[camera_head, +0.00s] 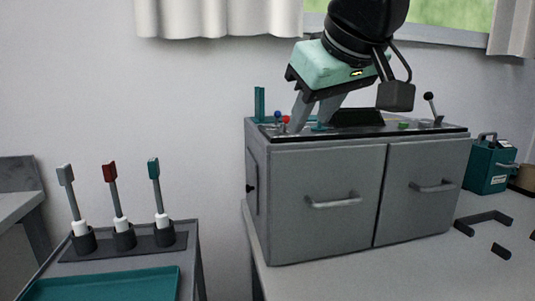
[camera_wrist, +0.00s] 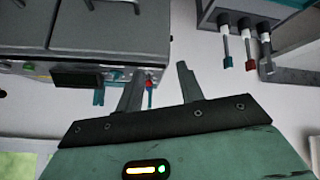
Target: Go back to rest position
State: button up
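My gripper (camera_head: 309,126) hangs over the left part of the top of a grey two-door cabinet machine (camera_head: 326,200). Its teal body and two grey fingers show in the head view. In the wrist view my gripper (camera_wrist: 160,70) has its fingers spread apart with nothing held between them. The machine (camera_wrist: 110,28) shows upside down at the upper left there, with a red knob (camera_wrist: 149,84) seen near the left finger. Whether the fingertips touch the machine's top cannot be told.
A rack (camera_head: 175,246) at the left holds three upright tools with grey, red and teal heads. A teal tray (camera_head: 105,286) lies before it. A teal box (camera_head: 487,166) and dark bracket pieces (camera_head: 484,219) are on the right bench. A black-knobbed lever (camera_head: 430,100) stands at the machine's right.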

jog(key=s+d+f+g+h, duration=0.1)
jog(key=s+d+f+g, duration=0.15)
jog(key=s+f, duration=0.5)
jog(key=s+d+f+n+g, duration=0.1)
jog(key=s+d+f+g, duration=0.2)
jog(key=f, duration=0.8)
jog(key=s+d+f+g+h, duration=0.1)
jog(key=s+f+g, duration=0.1)
jog(key=s+f, duration=0.6)
notch_tip(320, 180, up, 12)
jog(key=p, duration=1.3)
jog(key=shift+w+f, duration=0.1)
